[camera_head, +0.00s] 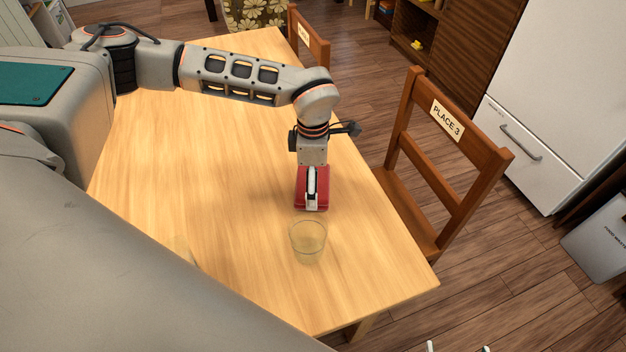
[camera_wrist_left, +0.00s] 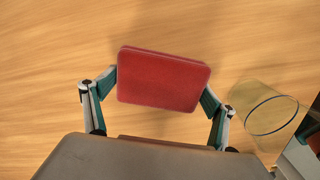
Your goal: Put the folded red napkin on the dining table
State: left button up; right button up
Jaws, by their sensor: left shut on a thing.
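The folded red napkin (camera_head: 300,200) is held in my left gripper (camera_head: 312,203) over the right part of the wooden dining table (camera_head: 230,190). The head view does not clearly show whether its underside touches the tabletop. In the left wrist view the napkin (camera_wrist_left: 163,80) lies flat and slightly turned between the two fingers of my left gripper (camera_wrist_left: 160,88), which press on its short sides. Two small tips of my right gripper (camera_head: 458,347) show at the bottom edge of the head view, apart with nothing visible between them.
A clear glass (camera_head: 308,242) stands on the table close to the napkin; it also shows in the left wrist view (camera_wrist_left: 268,112). A wooden chair marked PLACE 3 (camera_head: 440,160) stands at the right edge, another chair (camera_head: 309,40) farther back. The tabletop left of the napkin is clear.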

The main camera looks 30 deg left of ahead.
pick_arm(q)
jog(key=o, duration=1.5)
jog(key=shift+f, duration=0.1)
notch_tip(320, 180, up, 12)
jog(key=shift+r+p, duration=0.2)
jog(key=shift+p, duration=0.4)
